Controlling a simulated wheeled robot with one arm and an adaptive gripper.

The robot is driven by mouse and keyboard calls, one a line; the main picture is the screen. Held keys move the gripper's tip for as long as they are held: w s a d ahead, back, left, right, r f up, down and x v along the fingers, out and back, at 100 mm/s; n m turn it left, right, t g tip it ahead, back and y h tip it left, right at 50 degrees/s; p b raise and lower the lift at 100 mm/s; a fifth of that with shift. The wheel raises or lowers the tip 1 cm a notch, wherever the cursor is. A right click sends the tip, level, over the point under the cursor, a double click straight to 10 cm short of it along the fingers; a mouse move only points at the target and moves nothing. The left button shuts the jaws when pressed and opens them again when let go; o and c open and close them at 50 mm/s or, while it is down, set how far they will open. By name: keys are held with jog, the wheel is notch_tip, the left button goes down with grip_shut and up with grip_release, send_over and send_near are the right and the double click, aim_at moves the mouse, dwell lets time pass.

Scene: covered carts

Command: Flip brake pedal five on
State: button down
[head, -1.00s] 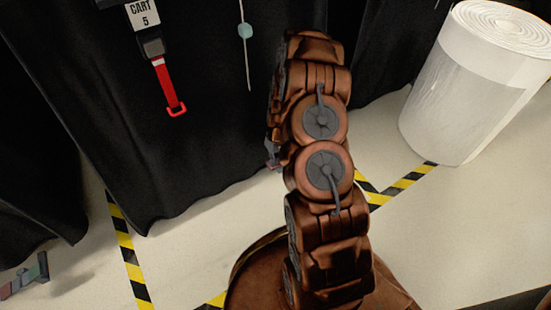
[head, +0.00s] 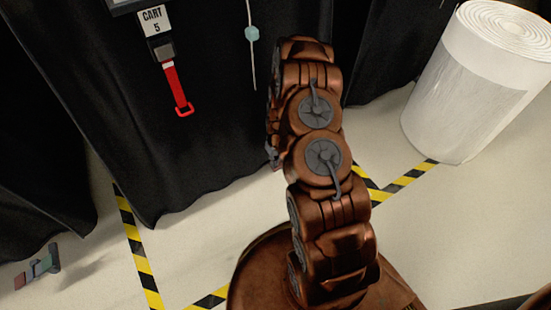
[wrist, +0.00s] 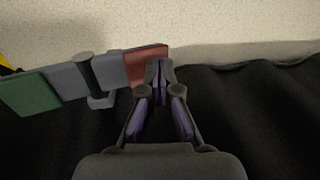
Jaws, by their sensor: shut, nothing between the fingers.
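In the wrist view a brake pedal bar (wrist: 70,82) runs across the upper left, with a green left end, a grey middle with a dark upright post, and a red right end (wrist: 143,58). My gripper (wrist: 161,66) is shut and empty, its tips at the red end's right edge; I cannot tell if they touch. In the head view my arm hides the gripper. A similar red, grey and green pedal (head: 42,264) shows at the lower left there; I cannot tell if it is the same one. The cart 5 label (head: 153,20) hangs on a black-covered cart (head: 200,130).
A red strap (head: 177,90) hangs below the label, and a cord with a teal bead (head: 251,34) hangs beside it. A large white roll (head: 470,90) stands at right. Yellow-black tape (head: 137,250) marks the pale floor, open in front of the cart.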

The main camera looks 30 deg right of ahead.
jog(key=shift+a+f, duration=0.1)
jog(key=shift+f, duration=0.15)
dwell(0.4)
jog(key=a+r+p, duration=0.3)
jog(key=r+p, duration=0.1)
jog(key=r, duration=0.9)
jog(key=shift+r+p, duration=0.4)
